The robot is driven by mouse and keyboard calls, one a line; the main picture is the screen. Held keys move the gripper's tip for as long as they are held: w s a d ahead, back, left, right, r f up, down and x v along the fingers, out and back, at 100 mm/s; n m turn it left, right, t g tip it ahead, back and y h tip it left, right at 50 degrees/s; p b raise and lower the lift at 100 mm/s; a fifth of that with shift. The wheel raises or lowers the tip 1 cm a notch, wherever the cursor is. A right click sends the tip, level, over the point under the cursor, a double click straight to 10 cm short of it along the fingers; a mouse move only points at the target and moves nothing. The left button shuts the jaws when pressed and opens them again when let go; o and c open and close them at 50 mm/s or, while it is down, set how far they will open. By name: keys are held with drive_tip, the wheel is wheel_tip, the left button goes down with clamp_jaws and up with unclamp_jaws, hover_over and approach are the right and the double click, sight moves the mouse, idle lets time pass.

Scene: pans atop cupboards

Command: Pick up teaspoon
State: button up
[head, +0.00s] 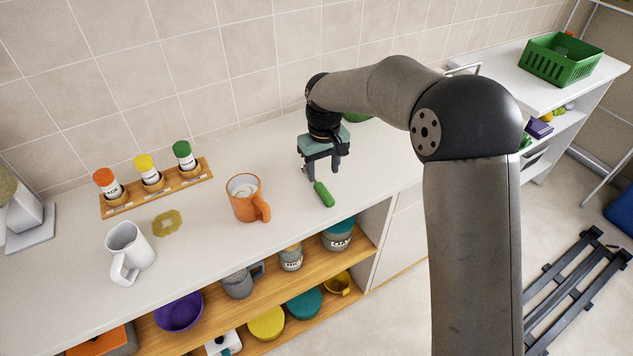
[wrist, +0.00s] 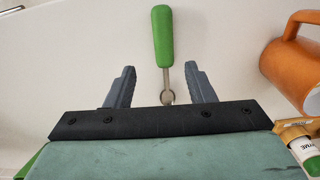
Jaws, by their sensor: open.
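The teaspoon (head: 324,194) has a green handle and lies on the white worktop near its front edge. In the wrist view the teaspoon (wrist: 162,38) points its green handle away from my gripper, and its metal bowl end lies between the fingers, nearer the right one. My gripper (head: 322,172) is open above the worktop at the spoon's metal end. In the wrist view both fingers of my gripper (wrist: 160,82) stand apart, with no visible contact on the spoon. The height of the fingers over the worktop is hard to tell.
An orange mug (head: 243,199) stands left of the spoon. A white mug (head: 128,249), a yellow-brown flat piece (head: 167,223) and a wooden rack (head: 157,190) with spice jars are further left. A green object (head: 357,117) is partly hidden behind my arm. Open shelves lie below the front edge.

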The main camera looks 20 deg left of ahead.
sight(322, 188)
drive_tip(key=shift+s+f+p, duration=0.2)
drive_tip(key=shift+f+p, duration=0.15)
drive_tip(key=shift+f, duration=1)
drive_tip(key=shift+s+f+p, duration=0.2)
drive_tip(key=shift+f+p, duration=0.15)
drive_tip(key=shift+f, duration=0.95)
clamp_jaws()
